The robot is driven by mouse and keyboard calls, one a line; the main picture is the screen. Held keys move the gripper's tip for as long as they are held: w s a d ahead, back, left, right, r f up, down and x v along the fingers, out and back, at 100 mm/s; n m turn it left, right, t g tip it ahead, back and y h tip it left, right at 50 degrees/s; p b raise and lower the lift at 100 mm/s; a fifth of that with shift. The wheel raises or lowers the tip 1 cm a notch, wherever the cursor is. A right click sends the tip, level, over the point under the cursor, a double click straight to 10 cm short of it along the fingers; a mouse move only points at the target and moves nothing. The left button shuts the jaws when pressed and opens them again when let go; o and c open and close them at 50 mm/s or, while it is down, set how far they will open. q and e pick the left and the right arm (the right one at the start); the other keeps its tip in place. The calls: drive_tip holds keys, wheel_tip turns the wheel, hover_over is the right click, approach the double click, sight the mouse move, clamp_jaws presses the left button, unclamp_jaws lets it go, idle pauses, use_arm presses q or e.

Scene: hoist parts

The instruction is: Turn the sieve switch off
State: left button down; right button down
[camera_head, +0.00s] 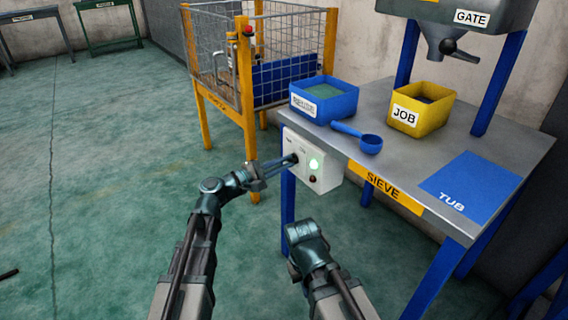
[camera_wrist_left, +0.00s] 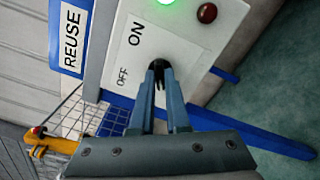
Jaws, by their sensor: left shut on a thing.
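The white switch box (camera_head: 325,172) is fixed to the front left of the sieve table (camera_head: 412,165). Its lamp (camera_head: 314,164) glows green, and a dark red button sits below it. In the left wrist view the box face (camera_wrist_left: 195,45) has ON and OFF labels beside a black switch knob (camera_wrist_left: 158,64). My left gripper (camera_wrist_left: 160,85) is shut on the knob from the front; it also shows in the head view (camera_head: 290,161). The fingers cover much of the knob, so its setting is unclear. My right gripper (camera_head: 303,237) is low in front of the table, its fingers not clearly visible.
A blue bin (camera_head: 325,112), a blue scoop (camera_head: 370,144) and a yellow JOB bin (camera_head: 412,122) stand on the table. A blue TUB mat (camera_head: 472,185) is bare. A yellow-framed wire cage (camera_head: 245,70) stands behind at left.

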use_arm(q)
drive_tip(key=m, duration=0.7)
drive_tip(key=shift+m, duration=0.4)
drive_tip(key=m, duration=0.4)
drive_tip(key=shift+s+m, duration=0.1)
drive_tip(key=shift+m, duration=2)
drive_tip(key=c, duration=0.9)
unclamp_jaws()
drive_tip(key=shift+a, duration=0.15)
